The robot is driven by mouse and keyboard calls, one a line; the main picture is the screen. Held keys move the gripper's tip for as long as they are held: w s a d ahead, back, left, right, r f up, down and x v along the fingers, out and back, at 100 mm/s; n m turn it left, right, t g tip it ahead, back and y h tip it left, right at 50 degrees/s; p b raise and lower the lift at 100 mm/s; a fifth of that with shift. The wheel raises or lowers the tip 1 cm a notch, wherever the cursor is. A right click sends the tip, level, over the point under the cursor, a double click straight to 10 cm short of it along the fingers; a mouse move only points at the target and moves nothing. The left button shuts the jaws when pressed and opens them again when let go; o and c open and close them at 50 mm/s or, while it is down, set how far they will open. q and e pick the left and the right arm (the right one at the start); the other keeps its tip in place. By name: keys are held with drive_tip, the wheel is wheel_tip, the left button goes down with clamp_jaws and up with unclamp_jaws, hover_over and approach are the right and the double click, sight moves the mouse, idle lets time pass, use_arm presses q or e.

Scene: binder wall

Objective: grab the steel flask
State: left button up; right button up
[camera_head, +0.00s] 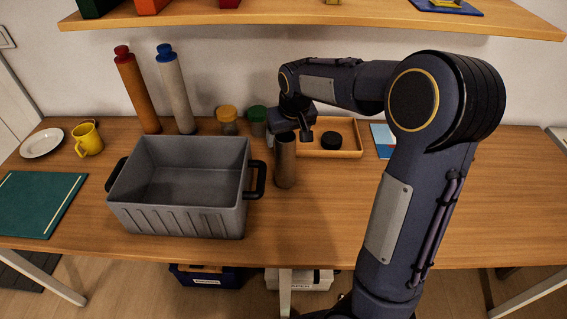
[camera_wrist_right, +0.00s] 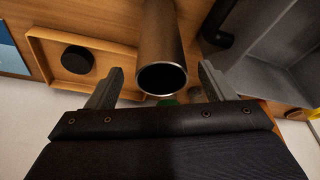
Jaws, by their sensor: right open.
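The steel flask (camera_head: 285,160) stands upright on the wooden table, just right of the grey crate's black handle. In the right wrist view the flask (camera_wrist_right: 162,45) shows large, with its dark round end facing the camera between the two fingers. My right gripper (camera_head: 297,130) is at the flask's top in the head view, partly hidden by its own wrist. In the right wrist view the right gripper (camera_wrist_right: 158,82) is open, one finger on each side of the flask, with gaps visible. Whether either finger touches it I cannot tell. My left gripper is not in view.
The grey crate (camera_head: 180,222) stands close left of the flask. A wooden tray (camera_head: 348,153) holding a black round thing (camera_head: 331,140) is close right. A shelf (camera_head: 300,13) hangs above. The table's right side is clear.

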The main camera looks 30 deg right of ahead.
sight(284, 141)
drive_tip(key=x, duration=0.2)
drive_tip(key=w+x, duration=0.1)
drive_tip(key=x, duration=0.1)
drive_tip(key=shift+f, duration=0.15)
drive_tip(key=c, duration=1.6)
drive_tip(key=shift+c, duration=0.2)
